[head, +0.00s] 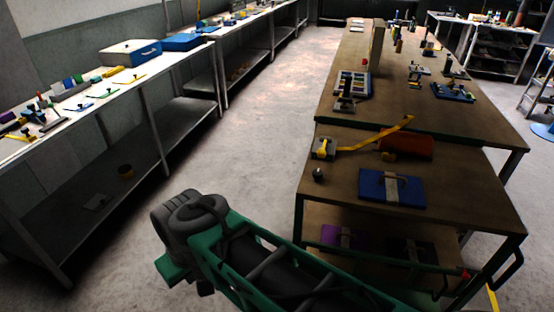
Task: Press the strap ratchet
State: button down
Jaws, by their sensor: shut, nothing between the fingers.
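A small grey plate with a yellow fitting (323,149) sits at the left edge of the near wooden table. A long yellow strap or bar (375,135) runs from it up to the right, over an orange-red block (405,147). This looks most like the strap ratchet, but it is too small to be sure. A blue plate (407,195) with a tan and grey band across it lies nearer on the same table. My green arm crosses the bottom of the view, left of and nearer than the table. My gripper's fingers do not show.
The near table (470,200) has bare wood at its right and a lower shelf with a purple item (335,236). A dark knob (318,175) stands at its left edge. A longer cluttered table joins behind. A workbench (185,130) lines the left, with clear floor between.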

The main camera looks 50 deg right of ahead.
aim_at(321, 154)
jog(key=u, duration=1.6)
jog(key=k, duration=0.8)
jog(key=z, duration=1)
jog(key=i, duration=0.5)
jog(key=u, duration=0.05)
